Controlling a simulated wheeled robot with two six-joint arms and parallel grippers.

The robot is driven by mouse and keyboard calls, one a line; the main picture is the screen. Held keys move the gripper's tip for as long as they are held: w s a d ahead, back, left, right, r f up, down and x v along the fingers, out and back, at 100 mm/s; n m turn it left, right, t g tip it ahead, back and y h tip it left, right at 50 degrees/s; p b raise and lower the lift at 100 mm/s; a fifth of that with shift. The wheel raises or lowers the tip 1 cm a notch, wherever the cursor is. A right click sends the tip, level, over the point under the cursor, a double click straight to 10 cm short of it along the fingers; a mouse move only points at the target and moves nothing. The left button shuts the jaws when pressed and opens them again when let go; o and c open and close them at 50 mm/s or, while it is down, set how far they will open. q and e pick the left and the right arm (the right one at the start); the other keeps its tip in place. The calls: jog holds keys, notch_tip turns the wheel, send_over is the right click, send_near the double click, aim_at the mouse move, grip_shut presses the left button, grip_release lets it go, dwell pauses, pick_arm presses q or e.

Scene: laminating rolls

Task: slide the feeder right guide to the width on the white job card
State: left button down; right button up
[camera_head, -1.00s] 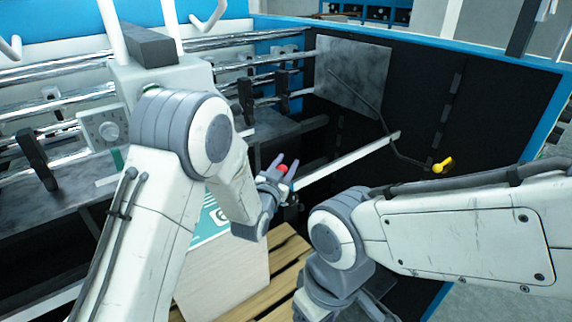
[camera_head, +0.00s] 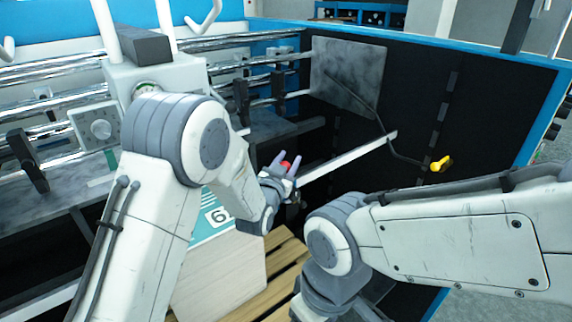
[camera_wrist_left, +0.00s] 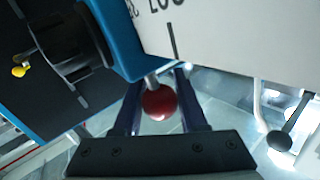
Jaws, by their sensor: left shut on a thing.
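In the left wrist view the knob (camera_wrist_left: 159,102) sits between the two fingers on a short metal stem. The stem meets a blue block (camera_wrist_left: 114,42) beside a white scale plate (camera_wrist_left: 240,40) with black digits and a tick mark; its reading is cut off. The guide itself is hard to make out. A teal and white printed sheet (camera_head: 208,229) with a partly hidden number lies behind my left arm; I cannot tell if it is the job card. My right gripper is out of view.
A long pale bar (camera_head: 345,160) runs from near the knob toward a black panel (camera_head: 420,95). A yellow-ended lever (camera_head: 440,164) is at the right. A wooden pallet (camera_head: 285,262) lies below. Metal rollers and a dial box (camera_head: 97,125) are at the left.

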pick_arm(q)
jog(key=shift+c, duration=2.3)
grip_release()
jog(key=shift+s+a+b, duration=0.15)
jog(key=shift+s+b, duration=0.2)
jog(key=shift+s, duration=0.15)
jog(key=b+v, duration=0.3)
jog(key=v, duration=0.6)
jog(key=shift+s+b, duration=0.2)
jog(key=shift+b, duration=0.2)
